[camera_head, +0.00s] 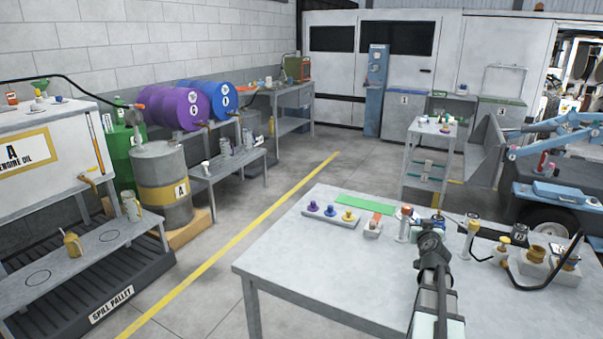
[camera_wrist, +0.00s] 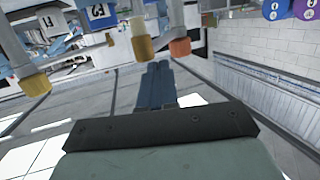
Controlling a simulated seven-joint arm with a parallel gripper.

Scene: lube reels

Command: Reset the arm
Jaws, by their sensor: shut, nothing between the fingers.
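My arm (camera_head: 436,275) reaches over the grey workbench (camera_head: 320,280) from its front edge at the right. In the wrist view, the two blue-grey fingers of my gripper (camera_wrist: 159,68) lie together with nothing between them. The head view does not show the fingertips clearly. In the wrist view, which looks upside down, several posts or bottles with yellow and orange ends (camera_wrist: 142,48) show beyond the fingertips. They look apart from the fingers, but how far off I cannot tell.
A rack with purple, blue and yellow pieces (camera_head: 331,214), a green mat (camera_head: 365,206), an orange-topped block (camera_head: 374,225) and a white post (camera_head: 404,226) stand along the bench's back. Hose fittings (camera_head: 537,258) lie at the right. The bench's front left is clear.

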